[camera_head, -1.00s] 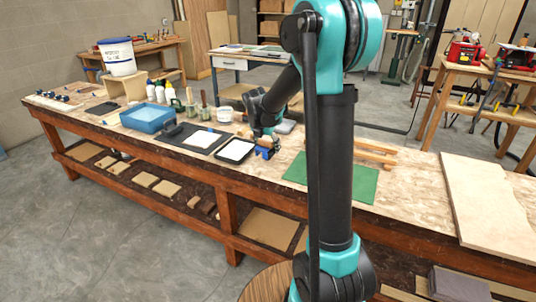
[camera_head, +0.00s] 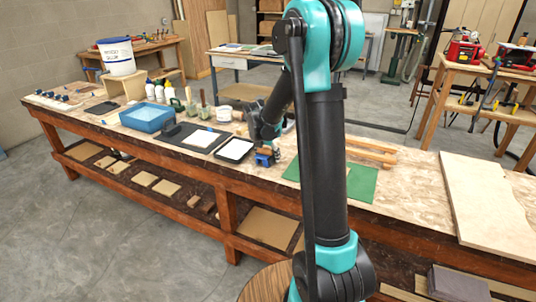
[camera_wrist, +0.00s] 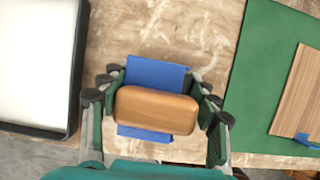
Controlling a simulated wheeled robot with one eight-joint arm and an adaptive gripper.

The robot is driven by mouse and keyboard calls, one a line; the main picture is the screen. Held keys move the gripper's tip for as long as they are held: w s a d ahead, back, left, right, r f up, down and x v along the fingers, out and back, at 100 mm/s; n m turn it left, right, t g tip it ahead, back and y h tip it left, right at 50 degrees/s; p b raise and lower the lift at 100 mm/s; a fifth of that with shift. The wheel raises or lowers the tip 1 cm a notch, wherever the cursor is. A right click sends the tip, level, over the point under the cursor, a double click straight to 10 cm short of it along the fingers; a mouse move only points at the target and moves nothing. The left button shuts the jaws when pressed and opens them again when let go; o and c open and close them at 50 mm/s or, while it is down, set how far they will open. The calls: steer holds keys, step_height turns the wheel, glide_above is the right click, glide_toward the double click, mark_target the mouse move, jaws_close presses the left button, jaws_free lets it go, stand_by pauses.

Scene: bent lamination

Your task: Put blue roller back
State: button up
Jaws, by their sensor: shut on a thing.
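My gripper (camera_wrist: 156,100) points down over the workbench, its fingers on both sides of a rounded wooden handle (camera_wrist: 156,110). It is shut on the roller by this handle. Blue parts (camera_wrist: 157,75) show behind and in front of the handle; I cannot tell whether they are the roller itself or a stand under it. In the head view the blue shape (camera_head: 264,158) is low at the bench top, just right of a black tray (camera_head: 234,150) with a white inside. My gripper is partly hidden there by my arm. Contact between blue parts and bench is unclear.
The black tray's edge (camera_wrist: 76,70) is close on the left. A green mat (camera_wrist: 255,90) with a wooden piece (camera_wrist: 300,95) and a small blue item (camera_wrist: 308,140) is on the right. A blue tub (camera_head: 147,117) and bottles stand farther left on the bench.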

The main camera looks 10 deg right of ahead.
mark_target(263, 157)
steer(key=o, duration=1.5)
steer(key=shift+a+f, duration=0.1)
steer(key=shift+a, duration=0.1)
steer(key=shift+r, duration=0.25)
steer(key=v, duration=1.2)
steer(key=s+d+f+m+y, duration=0.1)
steer(key=s+f+m, duration=0.3)
steer(key=s+m, duration=0.5)
steer(key=s+d+f+m+y, duration=0.1)
steer(key=s+d+f+m, duration=0.1)
steer(key=s+f+m, duration=0.3)
steer(key=s+d+f+m, duration=0.2)
steer(key=s+f+m, duration=0.2)
steer(key=s+m, duration=0.9)
steer(key=shift+s+d+f+m+y, duration=0.25)
steer(key=shift+d+m+y, duration=0.15)
steer(key=shift+m, duration=0.4)
steer(key=shift+r, duration=0.1)
